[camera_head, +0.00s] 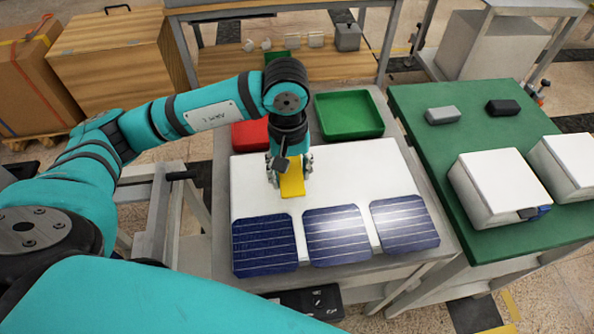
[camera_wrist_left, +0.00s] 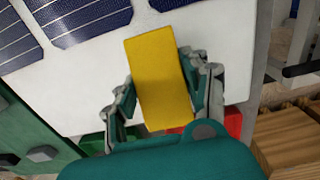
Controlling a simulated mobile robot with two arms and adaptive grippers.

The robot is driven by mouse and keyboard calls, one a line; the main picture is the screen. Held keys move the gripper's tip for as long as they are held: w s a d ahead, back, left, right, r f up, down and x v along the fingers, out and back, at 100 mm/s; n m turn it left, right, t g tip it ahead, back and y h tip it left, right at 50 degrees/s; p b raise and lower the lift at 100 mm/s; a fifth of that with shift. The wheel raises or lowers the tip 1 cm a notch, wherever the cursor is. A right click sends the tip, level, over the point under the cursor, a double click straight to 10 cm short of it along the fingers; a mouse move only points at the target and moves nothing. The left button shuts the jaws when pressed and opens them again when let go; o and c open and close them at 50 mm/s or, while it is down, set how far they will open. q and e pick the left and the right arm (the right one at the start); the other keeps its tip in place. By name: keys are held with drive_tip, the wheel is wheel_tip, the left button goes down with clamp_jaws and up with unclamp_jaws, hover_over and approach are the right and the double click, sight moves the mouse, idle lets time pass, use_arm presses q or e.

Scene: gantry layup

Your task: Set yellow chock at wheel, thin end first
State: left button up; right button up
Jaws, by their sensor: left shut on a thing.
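The yellow chock (camera_head: 292,182) is a flat yellow block over the white panel on the middle table. My left gripper (camera_head: 289,172) points down and is shut on it, with one finger on each side. In the left wrist view the chock (camera_wrist_left: 160,80) sits between the fingers of the gripper (camera_wrist_left: 165,88), its broad yellow face to the camera. I cannot tell which end is thinner, or whether it touches the panel. No wheel to set it at is clearly seen. My right gripper is not in view.
Three blue solar cells (camera_head: 337,235) lie along the white panel's (camera_head: 365,170) front edge. A green tray (camera_head: 349,115) and a red tray (camera_head: 250,135) are behind it. A green-topped table (camera_head: 425,149) at right holds white boxes (camera_head: 497,187) and small blocks (camera_head: 443,115).

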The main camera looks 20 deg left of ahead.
sight(297, 178)
use_arm(q)
drive_tip(key=shift+w+d, duration=0.4)
drive_tip(key=shift+w, duration=0.45)
wheel_tip(297, 178, down, 3)
drive_tip(key=shift+f+p, duration=0.1)
drive_tip(key=shift+p, duration=0.5)
drive_tip(key=shift+f, duration=0.25)
drive_tip(key=shift+f, duration=0.15)
drive_tip(key=o, duration=1.2)
drive_tip(key=shift+o, duration=0.2)
